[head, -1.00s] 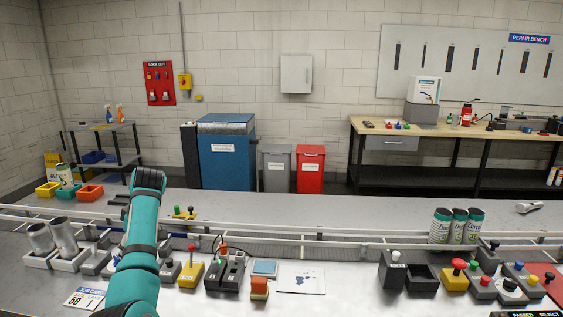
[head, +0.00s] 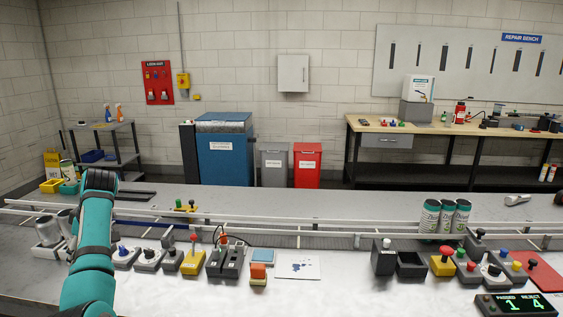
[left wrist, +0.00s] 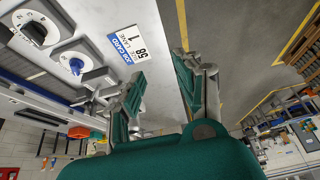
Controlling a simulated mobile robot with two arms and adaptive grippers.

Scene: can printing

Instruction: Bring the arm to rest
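My left arm (head: 92,240) rises from the lower left of the head view, over the left end of the workbench (head: 190,300). Its gripper fingers are not seen there. In the left wrist view my left gripper (left wrist: 160,70) is open, its two fingers apart with nothing between them. A white and blue job card (left wrist: 127,45) lies on the bench beyond the fingers. The bench edge and the grey floor (left wrist: 225,40) show past them. My right arm and gripper are in neither view.
Bare silver cans (head: 47,230) stand left of my arm, partly hidden by it. Knobs and levers (head: 193,262) line the bench front. Three printed cans (head: 445,217) stand by the conveyor rail at right. A counter display (head: 515,304) shows 1 passed, 4 reject.

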